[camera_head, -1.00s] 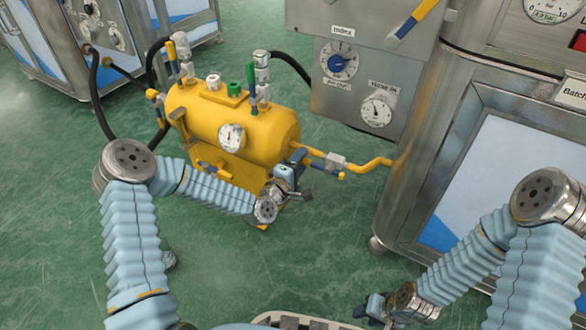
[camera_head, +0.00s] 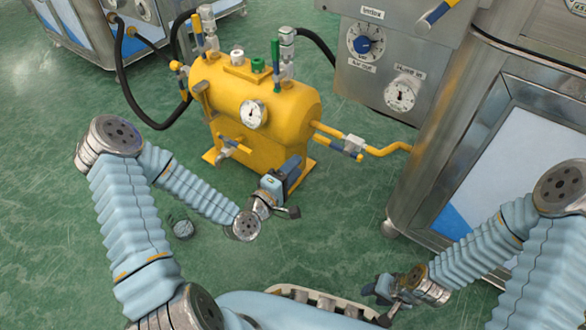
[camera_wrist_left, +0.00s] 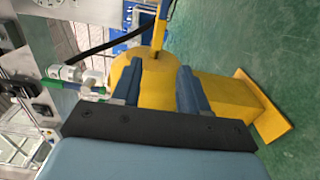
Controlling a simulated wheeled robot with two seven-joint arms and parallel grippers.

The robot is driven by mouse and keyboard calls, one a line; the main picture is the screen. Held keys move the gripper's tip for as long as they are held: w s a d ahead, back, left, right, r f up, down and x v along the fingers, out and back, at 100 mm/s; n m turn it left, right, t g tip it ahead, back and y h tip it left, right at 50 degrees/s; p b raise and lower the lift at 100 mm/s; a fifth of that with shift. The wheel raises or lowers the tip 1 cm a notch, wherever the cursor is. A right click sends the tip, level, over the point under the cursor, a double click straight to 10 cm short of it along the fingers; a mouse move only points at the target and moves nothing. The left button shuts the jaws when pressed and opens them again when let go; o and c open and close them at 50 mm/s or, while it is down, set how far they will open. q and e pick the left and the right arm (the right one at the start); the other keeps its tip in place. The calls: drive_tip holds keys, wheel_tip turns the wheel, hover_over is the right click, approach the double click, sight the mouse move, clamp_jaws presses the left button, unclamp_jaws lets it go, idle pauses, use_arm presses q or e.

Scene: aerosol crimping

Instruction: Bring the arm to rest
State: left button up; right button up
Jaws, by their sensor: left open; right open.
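My left arm, in light blue ribbed sleeves, reaches in from the left in the head view. Its gripper (camera_head: 290,188) hangs in front of the lower right part of the yellow tank. In the left wrist view, the two blue fingers (camera_wrist_left: 158,85) are apart with nothing held between them; the yellow tank (camera_wrist_left: 155,90) lies beyond them. My right gripper (camera_head: 380,302) is low at the right in the head view, close to the front of my base. It is small and partly hidden there, and no object shows in it.
The yellow tank (camera_head: 255,110) with gauge and valves stands on the green floor. Its yellow pipe (camera_head: 385,149) runs right to a steel machine with dials (camera_head: 365,42). A steel cabinet (camera_head: 510,150) stands at right. Black hoses (camera_head: 130,85) hang at left.

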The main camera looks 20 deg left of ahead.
use_arm(q)
drive_tip(key=s+d+f+m+g+h, duration=0.1)
drive_tip(key=s+d+f+m+g, duration=0.25)
drive_tip(key=f, duration=0.25)
drive_tip(key=s+d+f+m+g, duration=0.2)
drive_tip(key=f+m+g, duration=0.1)
drive_tip(key=f+g, duration=0.15)
drive_tip(key=s+f+m+g+y, duration=0.3)
drive_tip(key=s+f+m+g, duration=0.45)
drive_tip(key=s, duration=0.55)
wheel_tip(320, 180, up, 14)
drive_tip(key=s+n+p, duration=0.1)
drive_tip(key=p, duration=1.5)
drive_tip(key=shift+s+a+g+h, duration=0.2)
drive_tip(key=shift+g+h, duration=0.1)
drive_tip(key=shift+g, duration=0.15)
drive_tip(key=shift+f, duration=0.1)
